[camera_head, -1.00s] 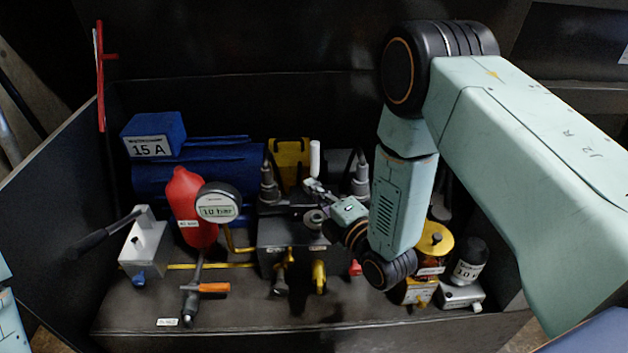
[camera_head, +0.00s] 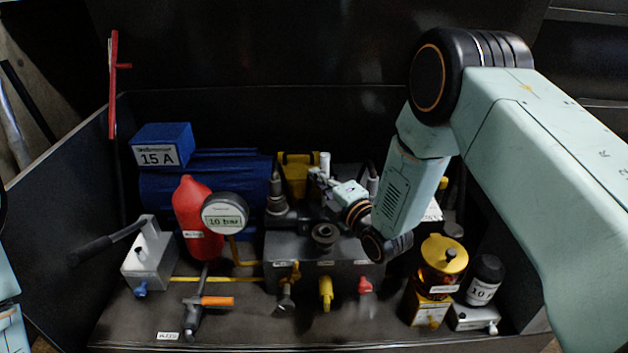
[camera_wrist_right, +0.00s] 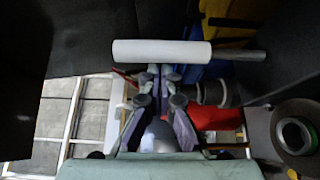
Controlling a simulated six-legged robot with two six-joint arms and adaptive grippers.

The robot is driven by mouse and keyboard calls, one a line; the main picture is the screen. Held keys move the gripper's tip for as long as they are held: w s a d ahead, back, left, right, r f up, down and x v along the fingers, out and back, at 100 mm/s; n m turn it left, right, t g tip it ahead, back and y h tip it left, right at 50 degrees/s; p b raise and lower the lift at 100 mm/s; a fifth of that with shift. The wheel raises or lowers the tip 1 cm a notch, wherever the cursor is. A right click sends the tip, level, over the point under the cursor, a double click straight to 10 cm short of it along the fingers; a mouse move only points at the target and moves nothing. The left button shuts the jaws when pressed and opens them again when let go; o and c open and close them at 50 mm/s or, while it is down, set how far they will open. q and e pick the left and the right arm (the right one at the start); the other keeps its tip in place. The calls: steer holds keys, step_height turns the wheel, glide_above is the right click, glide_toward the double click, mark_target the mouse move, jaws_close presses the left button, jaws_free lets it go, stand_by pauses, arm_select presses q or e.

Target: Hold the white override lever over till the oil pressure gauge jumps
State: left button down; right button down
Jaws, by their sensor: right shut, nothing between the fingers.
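The white override lever (camera_head: 325,163) stands up near the middle of the machine in the head view, its lower part hidden by my right gripper. In the right wrist view its white grip (camera_wrist_right: 162,52) lies across the picture, with a metal rod to its right. My right gripper (camera_head: 318,178) is shut and empty, its fingertips (camera_wrist_right: 157,72) close against the side of the grip; I cannot tell if they touch. A round gauge (camera_head: 224,213) marked 10 bar stands left of the lever; I cannot make out a needle. My left gripper is out of view.
A red bottle (camera_head: 194,220) stands behind the gauge, beside a blue motor (camera_head: 215,180). A dark block with valves (camera_head: 330,272) lies in front of the lever. A yellow-capped jar (camera_head: 444,253) and a black one (camera_head: 485,272) stand at the right.

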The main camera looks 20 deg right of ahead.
steer(key=d+m, duration=0.1)
steer(key=s+d+t, duration=0.1)
steer(key=d, duration=0.1)
steer(key=d+m, duration=0.1)
steer(key=d, duration=0.1)
steer(key=shift+s+f+m, duration=0.2)
steer(key=shift+f+m, duration=0.1)
steer(key=shift+d+t, duration=0.1)
steer(key=shift+t, duration=0.2)
stand_by(1.7)
stand_by(4.5)
